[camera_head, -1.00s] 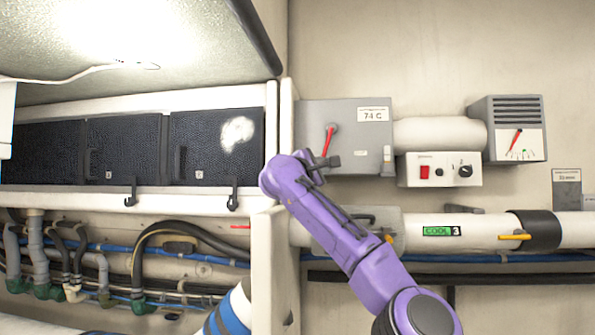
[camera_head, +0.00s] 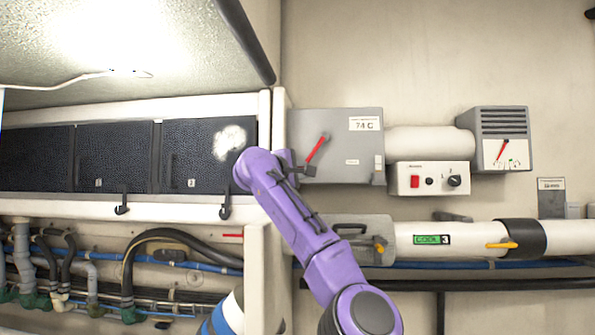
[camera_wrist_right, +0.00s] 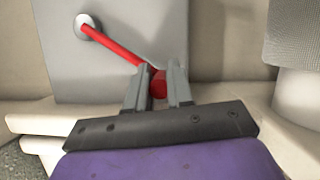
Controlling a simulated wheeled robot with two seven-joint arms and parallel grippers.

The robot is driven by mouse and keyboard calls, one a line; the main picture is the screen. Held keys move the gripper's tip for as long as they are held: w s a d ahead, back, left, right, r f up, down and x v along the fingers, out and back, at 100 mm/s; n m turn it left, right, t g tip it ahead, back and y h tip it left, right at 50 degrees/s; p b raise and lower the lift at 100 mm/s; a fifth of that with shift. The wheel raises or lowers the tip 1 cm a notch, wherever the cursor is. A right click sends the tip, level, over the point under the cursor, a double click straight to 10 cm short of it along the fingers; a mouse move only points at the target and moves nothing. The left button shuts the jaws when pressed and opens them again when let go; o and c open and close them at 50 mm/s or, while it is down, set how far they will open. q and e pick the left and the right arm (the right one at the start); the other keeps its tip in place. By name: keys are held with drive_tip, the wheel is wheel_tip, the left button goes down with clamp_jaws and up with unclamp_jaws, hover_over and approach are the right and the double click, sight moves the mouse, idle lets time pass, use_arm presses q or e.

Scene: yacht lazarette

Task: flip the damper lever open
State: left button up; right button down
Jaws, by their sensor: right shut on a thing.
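The red lever (camera_head: 316,149) is on the front of a grey box (camera_head: 338,172) labelled "74 C" on the wall. It slants from its round pivot down to the lower left. In the right wrist view the lever (camera_wrist_right: 112,44) runs from its pivot at upper left to a red end block between my fingers. My right gripper (camera_head: 299,171) is shut on that end, with a finger on each side (camera_wrist_right: 158,86). The gripper partly hides the lever's tip in the head view. My left gripper is not in view.
A white switch panel (camera_head: 430,179) and a vented gauge box (camera_head: 500,140) are right of the grey box. A white pipe (camera_head: 575,238) with a yellow handle (camera_head: 501,245) runs below. Dark panels with hooks and a white ledge (camera_head: 75,209) are at left.

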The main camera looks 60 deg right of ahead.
drive_tip(key=shift+a+r, duration=0.1)
drive_tip(key=shift+r, duration=0.3)
drive_tip(key=c, duration=1.2)
unclamp_jaws()
drive_tip(key=shift+c, duration=0.2)
drive_tip(key=shift+o, duration=1.1)
drive_tip(key=shift+w+f, duration=0.1)
drive_tip(key=shift+f, duration=0.05)
drive_tip(key=shift+w+f, duration=0.15)
drive_tip(key=a+b, duration=0.5)
drive_tip(key=a, duration=0.5)
drive_tip(key=shift+s+f, duration=0.25)
drive_tip(key=shift+s, duration=0.15)
drive_tip(key=shift+a, duration=0.1)
